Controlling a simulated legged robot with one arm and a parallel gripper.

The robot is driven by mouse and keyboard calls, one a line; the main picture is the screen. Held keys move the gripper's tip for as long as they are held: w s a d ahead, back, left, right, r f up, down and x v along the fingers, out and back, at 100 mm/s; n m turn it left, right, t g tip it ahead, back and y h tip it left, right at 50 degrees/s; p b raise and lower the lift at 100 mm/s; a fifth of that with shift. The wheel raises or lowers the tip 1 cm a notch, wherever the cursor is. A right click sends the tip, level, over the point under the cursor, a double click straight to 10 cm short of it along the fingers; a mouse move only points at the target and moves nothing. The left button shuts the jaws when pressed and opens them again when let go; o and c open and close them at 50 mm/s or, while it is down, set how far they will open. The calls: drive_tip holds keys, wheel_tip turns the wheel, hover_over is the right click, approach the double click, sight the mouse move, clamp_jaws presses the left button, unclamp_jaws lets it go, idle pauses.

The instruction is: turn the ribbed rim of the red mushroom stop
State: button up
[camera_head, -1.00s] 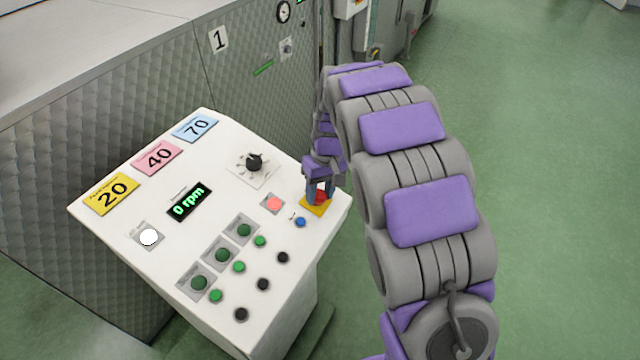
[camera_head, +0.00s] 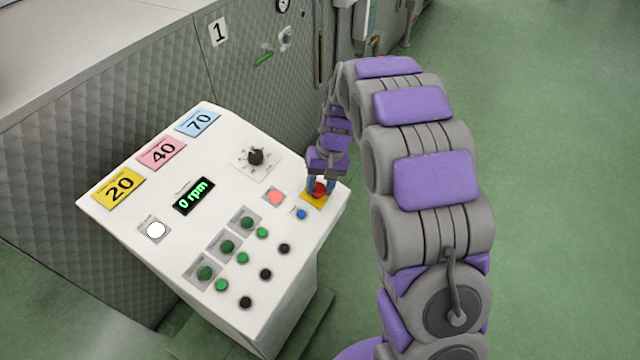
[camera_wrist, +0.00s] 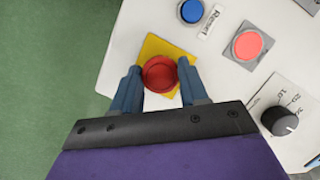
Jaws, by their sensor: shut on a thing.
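The red mushroom stop (camera_head: 319,189) sits on a yellow plate (camera_head: 309,202) near the right corner of the white sloped control panel (camera_head: 215,160). In the wrist view the red stop (camera_wrist: 160,74) shows its round red top on the yellow plate (camera_wrist: 152,46). My gripper (camera_wrist: 161,80) has one blue finger on each side of the stop and is shut on its rim. In the head view my gripper (camera_head: 320,186) comes down on the stop from above and partly hides it. The ribs of the rim are too small to tell.
Close by are a blue Reset button (camera_wrist: 191,11), a lit red-pink button (camera_wrist: 247,45) and a black selector knob (camera_wrist: 280,121). A display (camera_head: 194,196) reads 0 rpm. Several green and black buttons lie in front. Green floor is open at right.

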drive_tip(key=shift+w, duration=0.15)
drive_tip(key=o, duration=0.9)
drive_tip(key=shift+w, duration=0.1)
drive_tip(key=shift+c, duration=0.2)
drive_tip(key=shift+o, duration=1)
drive_tip(key=shift+r, duration=0.1)
drive_tip(key=p+v, duration=0.2)
drive_tip(key=v, duration=1.5)
